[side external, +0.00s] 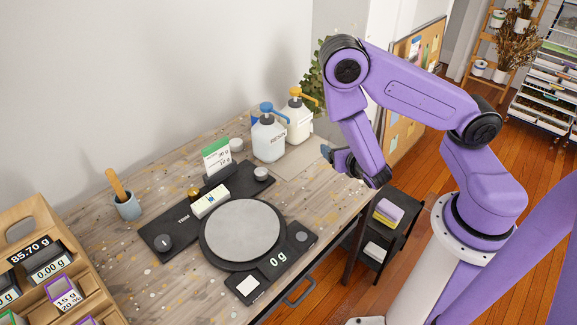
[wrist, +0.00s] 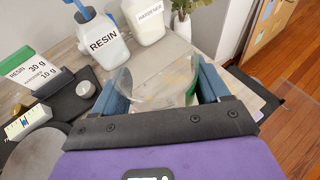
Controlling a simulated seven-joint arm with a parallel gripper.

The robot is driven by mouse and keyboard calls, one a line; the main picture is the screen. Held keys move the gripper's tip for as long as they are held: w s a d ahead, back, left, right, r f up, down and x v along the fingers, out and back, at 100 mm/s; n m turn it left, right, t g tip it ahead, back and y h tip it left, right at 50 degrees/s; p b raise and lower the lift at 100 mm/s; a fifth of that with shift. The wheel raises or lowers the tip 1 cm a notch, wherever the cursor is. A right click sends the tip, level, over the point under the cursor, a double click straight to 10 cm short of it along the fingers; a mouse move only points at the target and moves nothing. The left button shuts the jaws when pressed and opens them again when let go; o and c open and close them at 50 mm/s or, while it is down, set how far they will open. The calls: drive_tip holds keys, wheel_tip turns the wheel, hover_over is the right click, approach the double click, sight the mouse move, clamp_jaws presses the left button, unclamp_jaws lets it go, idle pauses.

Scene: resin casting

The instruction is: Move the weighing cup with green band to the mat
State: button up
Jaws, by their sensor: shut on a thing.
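The weighing cup with green band (wrist: 165,82) is clear, with a green band at its right side in the wrist view. My gripper (wrist: 163,88) is shut on it, with a blue finger on either side. In the side view my gripper (side external: 329,153) is at the right end of the workbench, near the plain grey mat (side external: 292,163). The cup cannot be made out there. I cannot tell whether the cup touches the mat.
The resin bottle (side external: 268,138) and hardener bottle (side external: 298,118) stand behind the mat. A black scale (side external: 276,262) reading 0 g, a recipe card (side external: 216,156) and a small metal weight (side external: 261,173) are to the left. A black cart (side external: 388,228) stands beside the bench.

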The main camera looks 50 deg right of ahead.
drive_tip(key=w+a+n+y, duration=0.1)
drive_tip(key=w+n+t+y, duration=0.1)
drive_tip(key=n+y, duration=0.1)
drive_tip(key=shift+w+a, duration=0.25)
drive_tip(key=shift+a, duration=0.1)
drive_tip(key=w+f, duration=0.3)
drive_tip(key=w, duration=0.1)
drive_tip(key=w+f+n+y, duration=0.1)
drive_tip(key=w+f, duration=0.2)
drive_tip(key=w, duration=0.2)
drive_tip(key=w+f+y, duration=0.1)
drive_tip(key=w+f, duration=0.2)
drive_tip(key=w, duration=0.2)
drive_tip(key=shift+w+f+n+t, duration=0.15)
drive_tip(key=shift+n+t, duration=0.15)
drive_tip(key=shift+t, duration=0.1)
drive_tip(key=shift+w+f, duration=0.15)
drive_tip(key=shift+f, duration=1.5)
drive_tip(key=shift+f, duration=0.15)
drive_tip(key=o, duration=1)
